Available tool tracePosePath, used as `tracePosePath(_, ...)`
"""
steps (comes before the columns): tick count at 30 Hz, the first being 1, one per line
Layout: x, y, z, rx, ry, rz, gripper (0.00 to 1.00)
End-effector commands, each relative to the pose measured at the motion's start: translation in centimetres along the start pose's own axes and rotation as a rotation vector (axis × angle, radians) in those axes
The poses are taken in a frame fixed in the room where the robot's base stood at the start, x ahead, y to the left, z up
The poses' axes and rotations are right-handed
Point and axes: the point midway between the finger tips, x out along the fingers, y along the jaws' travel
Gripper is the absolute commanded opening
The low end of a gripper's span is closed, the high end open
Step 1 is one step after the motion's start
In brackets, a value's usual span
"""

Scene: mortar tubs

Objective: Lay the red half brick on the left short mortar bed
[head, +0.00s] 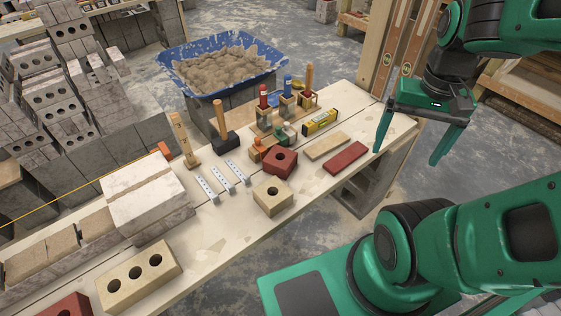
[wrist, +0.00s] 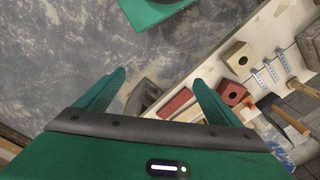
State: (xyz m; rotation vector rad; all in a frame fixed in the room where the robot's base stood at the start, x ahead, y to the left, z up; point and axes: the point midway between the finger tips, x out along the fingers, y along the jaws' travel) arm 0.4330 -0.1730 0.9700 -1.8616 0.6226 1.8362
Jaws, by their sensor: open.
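The red half brick (head: 281,162), a short block with one hole, lies on the wooden bench near the middle of the head view. It also shows in the wrist view (wrist: 231,93), right of my right finger. My gripper (head: 406,156) is open and empty, beyond the bench's right end and apart from the brick. Its two fingers frame bare floor and the bench end in the wrist view (wrist: 159,80). Tan mortar beds lie on the grey block course at the left; a short one (head: 26,262) is leftmost, with another (head: 57,244) beside it.
A tan half brick (head: 272,197) lies just in front of the red one. A flat red piece (head: 346,157), yellow level (head: 320,122), metal strips (head: 222,180), mallet (head: 224,142) and pale block (head: 148,200) share the bench. A blue mortar tub (head: 220,66) stands behind.

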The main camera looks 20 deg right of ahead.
Motion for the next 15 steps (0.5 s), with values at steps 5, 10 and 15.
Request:
tracePosePath(5,2.2,-3.6,-3.9,0.232,0.035,-0.005,0.94)
tracePosePath(10,5.2,-8.1,-7.5,0.518,0.061,-0.056,0.94)
tracePosePath(15,8.7,-13.2,-10.0,0.815,0.041,-0.135,0.94)
